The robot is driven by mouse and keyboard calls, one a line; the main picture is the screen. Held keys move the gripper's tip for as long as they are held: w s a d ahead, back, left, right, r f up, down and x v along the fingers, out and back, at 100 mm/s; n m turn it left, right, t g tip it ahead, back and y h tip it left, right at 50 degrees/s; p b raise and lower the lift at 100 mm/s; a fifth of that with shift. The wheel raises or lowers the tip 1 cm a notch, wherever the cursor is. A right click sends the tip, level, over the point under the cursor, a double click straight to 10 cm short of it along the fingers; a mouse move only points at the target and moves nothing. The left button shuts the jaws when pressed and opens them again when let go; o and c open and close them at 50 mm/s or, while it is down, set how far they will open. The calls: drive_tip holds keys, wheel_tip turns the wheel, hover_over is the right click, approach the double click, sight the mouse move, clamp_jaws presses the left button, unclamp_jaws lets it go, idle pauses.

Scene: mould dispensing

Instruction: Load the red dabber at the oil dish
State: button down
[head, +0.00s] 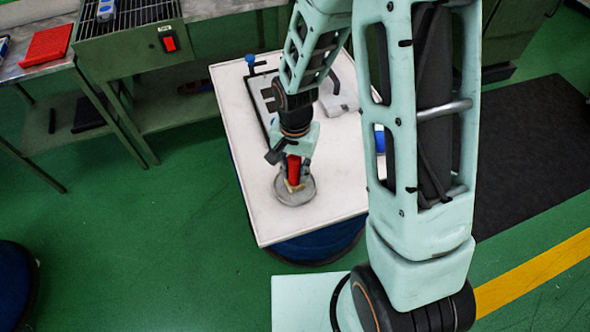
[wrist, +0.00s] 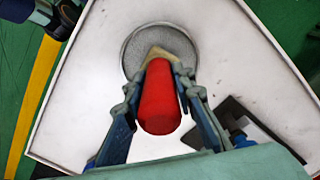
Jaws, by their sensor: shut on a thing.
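My gripper (wrist: 158,105) is shut on the red dabber (wrist: 159,100), with a finger on each side of its red handle. The dabber also shows below my wrist in the head view (head: 293,168). Its pale tip (wrist: 157,55) points at the round grey oil dish (wrist: 185,43). The dish (head: 308,193) lies near the front of the white tabletop. The tip overlaps the dish in both views; I cannot tell whether it touches the dish's surface.
The white table (head: 255,205) has bare room around the dish. Further back on it are a dark frame with a blue knob (head: 250,59) and a grey item (head: 345,95). A green bench with a red switch (head: 169,43) stands behind left. A red tray (head: 46,45) lies on the left bench.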

drive_tip(key=shift+s, duration=0.1)
drive_tip(key=shift+r+p, duration=2.45)
drive_tip(key=shift+r, duration=1.05)
